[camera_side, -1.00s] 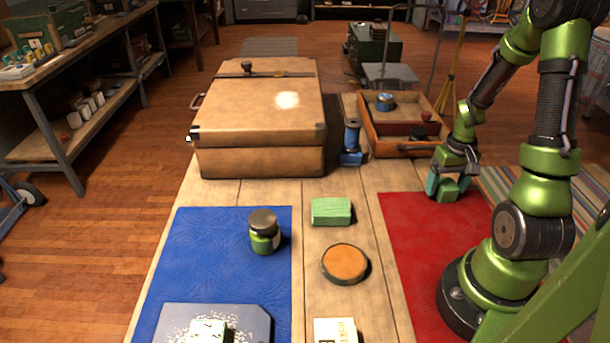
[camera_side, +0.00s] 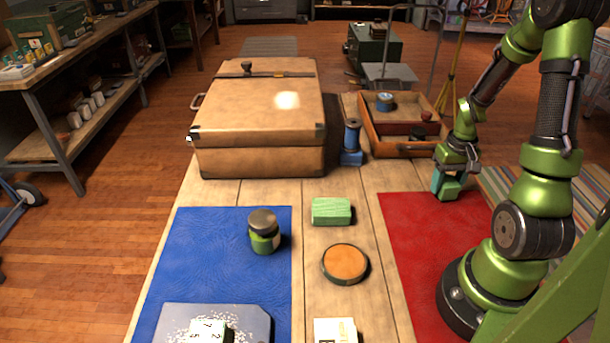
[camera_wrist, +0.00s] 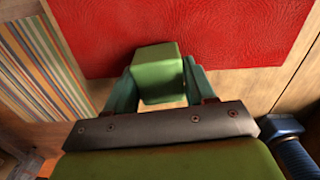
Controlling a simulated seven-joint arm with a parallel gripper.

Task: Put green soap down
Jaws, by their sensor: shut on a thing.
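The green soap (camera_side: 448,190) is a green block held between the teal fingers of my gripper (camera_side: 447,182), at the far end of the red mat. My gripper is shut on it. In the wrist view the soap (camera_wrist: 158,72) sits between both fingertips of the gripper (camera_wrist: 158,88), with the red mat (camera_wrist: 240,35) beyond it. The soap appears close over the mat's far edge; I cannot tell whether it touches the surface. The red mat also shows in the side view (camera_side: 415,235).
A light green block (camera_side: 331,211) and a round orange-topped tin (camera_side: 344,262) lie mid-table. A jar (camera_side: 264,240) stands on the blue mat (camera_side: 190,250). A large brown case (camera_side: 260,150), a blue spool (camera_side: 351,140) and a wooden tray (camera_side: 400,151) stand at the back.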

